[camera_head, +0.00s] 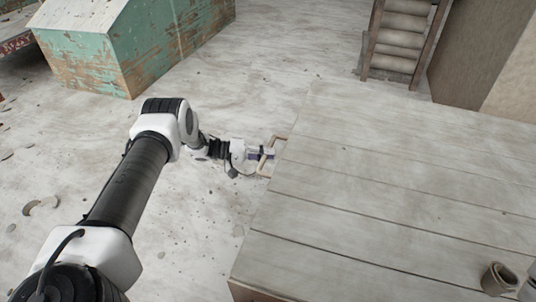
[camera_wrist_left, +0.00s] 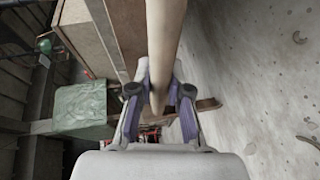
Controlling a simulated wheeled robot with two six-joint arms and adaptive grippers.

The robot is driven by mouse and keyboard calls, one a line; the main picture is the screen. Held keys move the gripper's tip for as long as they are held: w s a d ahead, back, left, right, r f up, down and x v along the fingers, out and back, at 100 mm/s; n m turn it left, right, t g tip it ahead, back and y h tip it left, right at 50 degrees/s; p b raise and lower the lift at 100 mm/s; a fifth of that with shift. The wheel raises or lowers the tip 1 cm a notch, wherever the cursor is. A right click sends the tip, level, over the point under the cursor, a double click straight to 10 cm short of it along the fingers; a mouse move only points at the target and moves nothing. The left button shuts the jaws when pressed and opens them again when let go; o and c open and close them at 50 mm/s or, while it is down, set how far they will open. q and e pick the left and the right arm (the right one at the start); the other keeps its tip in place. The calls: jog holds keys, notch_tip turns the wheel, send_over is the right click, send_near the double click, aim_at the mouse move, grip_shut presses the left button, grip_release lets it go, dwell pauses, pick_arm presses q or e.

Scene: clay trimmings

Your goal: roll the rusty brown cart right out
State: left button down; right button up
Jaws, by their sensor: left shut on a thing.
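My left gripper (camera_head: 262,155) is at the left edge of the wooden table, low beside it. It is shut on a pale tan bar handle (camera_head: 277,141), which sticks out from under the tabletop. In the left wrist view the bar (camera_wrist_left: 165,35) runs between the two purple-padded fingers (camera_wrist_left: 160,100). The body of the rusty brown cart is not clear in the head view; the tabletop hides whatever the handle joins. My right gripper is not in view.
The plank tabletop (camera_head: 390,190) fills the right side, with a small pot (camera_head: 500,279) at its near right. A peeling green box (camera_head: 130,45) stands at the back left. A rack of rolls (camera_head: 402,38) stands behind the table. The floor to the left is open, with scattered clay scraps (camera_head: 42,205).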

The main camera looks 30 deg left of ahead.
pick_arm(q)
jog(key=c, duration=1.1)
grip_release()
jog(key=v, duration=1.2)
jog(key=shift+f, duration=0.15)
